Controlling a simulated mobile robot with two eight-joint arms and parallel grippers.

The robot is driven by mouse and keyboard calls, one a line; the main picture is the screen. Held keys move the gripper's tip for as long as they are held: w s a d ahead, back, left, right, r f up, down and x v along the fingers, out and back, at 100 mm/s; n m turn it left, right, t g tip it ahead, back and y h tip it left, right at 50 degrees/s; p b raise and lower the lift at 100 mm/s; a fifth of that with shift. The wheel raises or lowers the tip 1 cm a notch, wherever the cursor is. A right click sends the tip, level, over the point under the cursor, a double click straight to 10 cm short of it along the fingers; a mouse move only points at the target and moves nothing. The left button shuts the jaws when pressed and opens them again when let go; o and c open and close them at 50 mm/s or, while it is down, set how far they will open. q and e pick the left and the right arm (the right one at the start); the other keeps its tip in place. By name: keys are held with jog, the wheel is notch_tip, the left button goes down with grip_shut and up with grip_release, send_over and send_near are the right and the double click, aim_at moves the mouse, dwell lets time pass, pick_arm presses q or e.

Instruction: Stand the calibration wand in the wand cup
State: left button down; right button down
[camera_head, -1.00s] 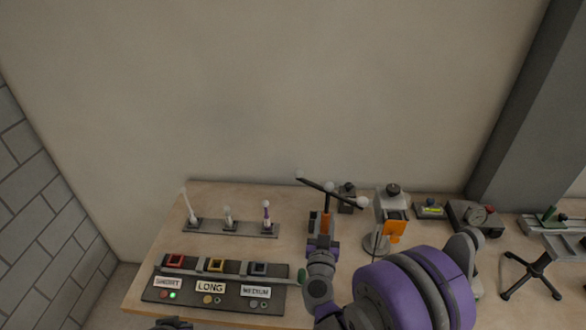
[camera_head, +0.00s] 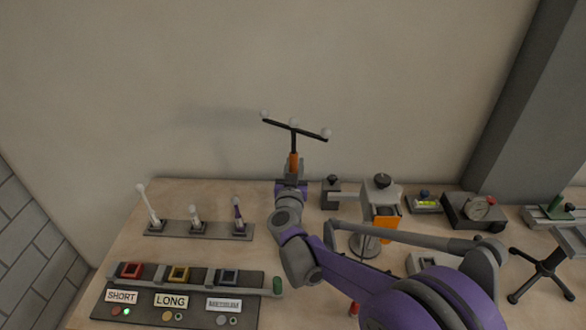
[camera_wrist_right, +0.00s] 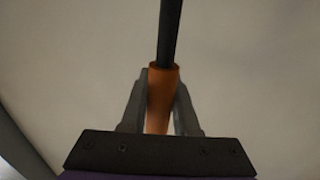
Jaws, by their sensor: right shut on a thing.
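My right gripper (camera_head: 292,168) is shut on the orange handle (camera_head: 293,160) of the calibration wand. The wand is upright, with a black stem and a slightly tilted black crossbar (camera_head: 300,130) carrying pale balls. It is held up in front of the wall, above the table's back part. In the right wrist view, both fingers of the gripper (camera_wrist_right: 160,100) close around the orange handle (camera_wrist_right: 160,85), and the black stem rises from it. I cannot pick out the wand cup with certainty; a grey open-topped block (camera_head: 422,262) stands partly behind my right arm. My left gripper is not in view.
In front is a panel (camera_head: 180,308) labelled SHORT, LONG and MEDIUM with a green light.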

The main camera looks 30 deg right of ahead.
jog(key=shift+s+d, duration=0.1)
jog(key=shift+s, duration=0.1)
jog(key=shift+f, duration=0.2)
jog(key=shift+w+f+b, duration=0.1)
jog(key=shift+f+b, duration=0.35)
jog(key=shift+f, duration=0.1)
notch_tip(320, 180, down, 8)
jog(key=b, duration=0.5)
jog(key=shift+r, duration=0.2)
jog(key=c, duration=0.6)
grip_release()
